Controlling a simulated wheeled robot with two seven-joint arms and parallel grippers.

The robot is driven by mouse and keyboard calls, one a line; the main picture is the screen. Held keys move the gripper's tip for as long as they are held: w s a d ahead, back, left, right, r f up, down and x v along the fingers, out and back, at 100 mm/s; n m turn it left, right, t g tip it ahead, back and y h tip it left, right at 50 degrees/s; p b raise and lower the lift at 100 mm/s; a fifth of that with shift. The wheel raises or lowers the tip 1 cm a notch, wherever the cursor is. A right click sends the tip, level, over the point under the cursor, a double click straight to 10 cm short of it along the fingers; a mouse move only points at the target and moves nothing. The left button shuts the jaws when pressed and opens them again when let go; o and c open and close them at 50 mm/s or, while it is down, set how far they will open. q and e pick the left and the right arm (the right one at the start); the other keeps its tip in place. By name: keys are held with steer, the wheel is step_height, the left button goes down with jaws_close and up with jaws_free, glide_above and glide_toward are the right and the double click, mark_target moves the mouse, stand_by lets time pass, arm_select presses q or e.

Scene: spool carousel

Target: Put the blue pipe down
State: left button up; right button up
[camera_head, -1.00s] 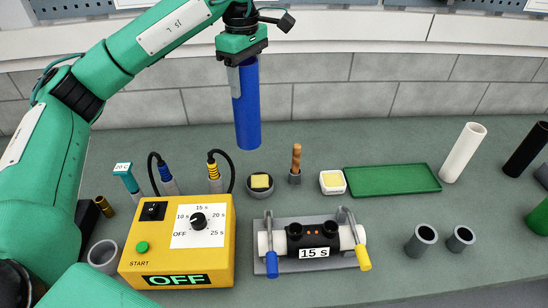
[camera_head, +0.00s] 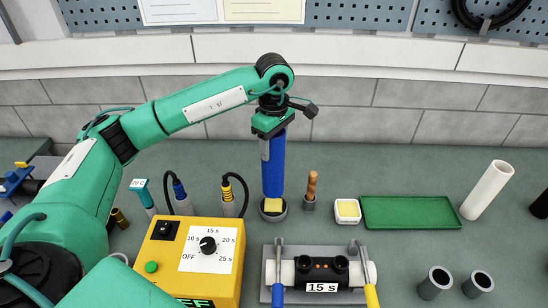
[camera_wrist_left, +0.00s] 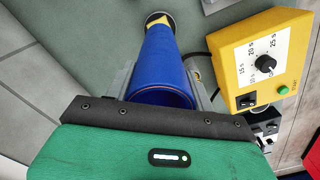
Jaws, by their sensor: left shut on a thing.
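My left gripper (camera_head: 270,138) is shut on the upper end of the blue pipe (camera_head: 273,168) and holds it upright. In the left wrist view the pipe (camera_wrist_left: 163,65) runs away between the fingers, its near end open. Its lower end is at the small round grey cup (camera_head: 273,216) with a yellow pad (camera_head: 272,206) in it. I cannot tell whether the pipe touches the pad. The cup also shows beyond the pipe's far end in the left wrist view (camera_wrist_left: 157,17). My right gripper is not in view.
A yellow timer box (camera_head: 190,262) stands left of the cup. A clamp fixture (camera_head: 320,297) holding a pipe joint is in front. A wooden-handled tool (camera_head: 311,190), a white-rimmed pad box (camera_head: 347,211), a green tray (camera_head: 414,212) and a white pipe (camera_head: 487,190) stand to the right.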

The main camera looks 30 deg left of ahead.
arm_select(q)
step_height(320, 180, down, 7)
steer(key=p, duration=0.2)
steer(key=shift+r, duration=0.2)
steer(key=shift+f, duration=0.2)
steer(key=o, duration=1.5)
steer(key=shift+r, duration=0.1)
